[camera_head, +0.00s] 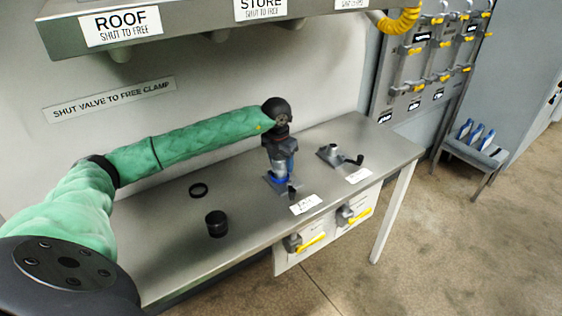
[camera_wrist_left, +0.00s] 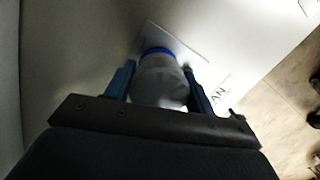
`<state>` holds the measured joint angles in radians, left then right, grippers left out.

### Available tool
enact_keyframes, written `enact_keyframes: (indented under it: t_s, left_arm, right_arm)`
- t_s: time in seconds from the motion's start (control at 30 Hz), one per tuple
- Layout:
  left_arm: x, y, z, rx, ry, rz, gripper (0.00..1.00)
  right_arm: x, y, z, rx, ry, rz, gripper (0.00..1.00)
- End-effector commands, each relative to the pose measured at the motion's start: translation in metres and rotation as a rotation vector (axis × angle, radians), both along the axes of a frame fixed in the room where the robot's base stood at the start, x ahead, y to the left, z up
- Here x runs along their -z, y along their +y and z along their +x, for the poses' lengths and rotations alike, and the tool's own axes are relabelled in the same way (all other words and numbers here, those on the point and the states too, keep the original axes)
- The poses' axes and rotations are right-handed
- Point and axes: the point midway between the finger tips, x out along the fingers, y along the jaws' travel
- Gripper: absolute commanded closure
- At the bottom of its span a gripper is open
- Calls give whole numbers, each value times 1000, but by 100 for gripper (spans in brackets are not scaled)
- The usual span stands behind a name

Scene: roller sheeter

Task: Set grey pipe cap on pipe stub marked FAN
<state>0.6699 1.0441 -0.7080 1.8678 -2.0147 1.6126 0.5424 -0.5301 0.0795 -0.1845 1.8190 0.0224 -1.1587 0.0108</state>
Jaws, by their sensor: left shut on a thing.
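My left gripper (camera_head: 279,163) points down over the bench, above the stub whose label (camera_head: 305,204) is small in the head view. In the wrist view that label (camera_wrist_left: 220,91) shows the letters "AN". My blue fingers are shut on the grey pipe cap (camera_wrist_left: 162,82), one on each side. A blue ring (camera_wrist_left: 157,50) shows just beyond the cap, at the FAN pipe stub (camera_head: 281,179) on its square base plate. The cap is in line with the stub; I cannot tell whether it is fully seated. My right gripper is in neither view.
A second stub (camera_head: 331,155) with a black handle stands to the right. A black cap (camera_head: 216,223) and a black ring (camera_head: 198,191) lie on the bench (camera_head: 170,250) to the left. Yellow-handled valves (camera_head: 311,243) are below the front edge. A shelf (camera_head: 190,20) overhangs the back.

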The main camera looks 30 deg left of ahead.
Motion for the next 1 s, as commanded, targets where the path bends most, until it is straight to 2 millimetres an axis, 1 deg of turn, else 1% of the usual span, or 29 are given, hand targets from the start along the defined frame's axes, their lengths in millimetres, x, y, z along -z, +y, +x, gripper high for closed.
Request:
enact_keyframes:
  t_s: [0.43, 1.0]
  left_arm:
    - [2, 0, 0, 0, 0, 0, 69]
    - [15, 0, 0, 0, 0, 0, 69]
  right_arm:
    - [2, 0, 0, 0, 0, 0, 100]
    - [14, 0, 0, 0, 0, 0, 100]
